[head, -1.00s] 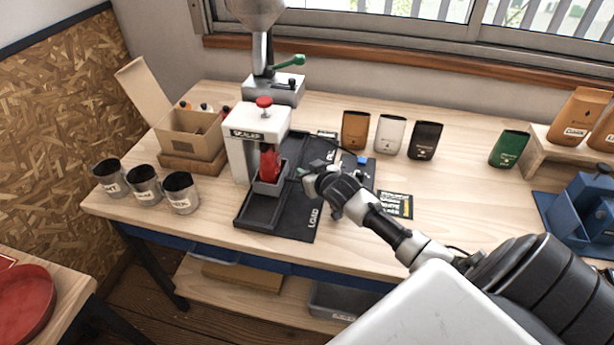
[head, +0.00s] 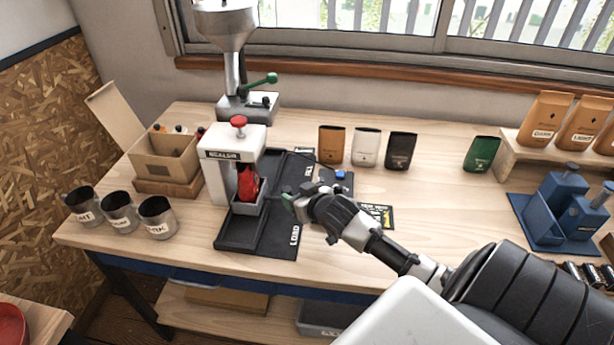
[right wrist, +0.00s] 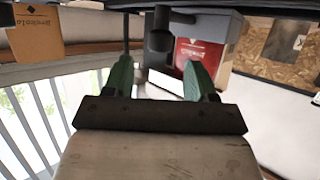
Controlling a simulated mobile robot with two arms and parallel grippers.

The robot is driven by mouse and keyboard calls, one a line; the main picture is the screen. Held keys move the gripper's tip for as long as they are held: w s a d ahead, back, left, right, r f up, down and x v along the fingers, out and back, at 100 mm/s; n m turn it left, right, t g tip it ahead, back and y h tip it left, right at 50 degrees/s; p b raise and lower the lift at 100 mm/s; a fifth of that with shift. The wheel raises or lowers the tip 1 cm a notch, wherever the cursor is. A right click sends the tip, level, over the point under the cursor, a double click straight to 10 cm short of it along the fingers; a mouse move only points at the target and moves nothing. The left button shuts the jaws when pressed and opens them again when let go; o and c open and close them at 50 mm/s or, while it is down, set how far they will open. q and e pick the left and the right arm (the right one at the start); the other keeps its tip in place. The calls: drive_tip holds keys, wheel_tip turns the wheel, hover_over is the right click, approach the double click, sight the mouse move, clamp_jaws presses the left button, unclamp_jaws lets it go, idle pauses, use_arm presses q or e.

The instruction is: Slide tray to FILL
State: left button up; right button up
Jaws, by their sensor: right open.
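The small grey tray (head: 247,208) stands under the white sealer (head: 217,165) on a black guide base (head: 262,240). A red bag (head: 248,183) stands upright in it; the bag also shows in the right wrist view (right wrist: 197,60). My right gripper (head: 291,197) is just right of the tray, above the base. Its green fingers (right wrist: 160,82) are apart, with a dark knob (right wrist: 158,40) in line with the gap beyond them. I cannot tell whether either finger touches anything. The base reads LOAD at its front right; its rear lettering is partly hidden. My left gripper is not in view.
A metal hopper (head: 228,30) with a green lever stands behind the sealer. A cardboard box (head: 162,160) and several labelled cups (head: 118,212) are at left. Brown, white and black bags (head: 400,151) stand behind my right gripper.

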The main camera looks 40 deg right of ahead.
drive_tip(key=shift+v, duration=2.5)
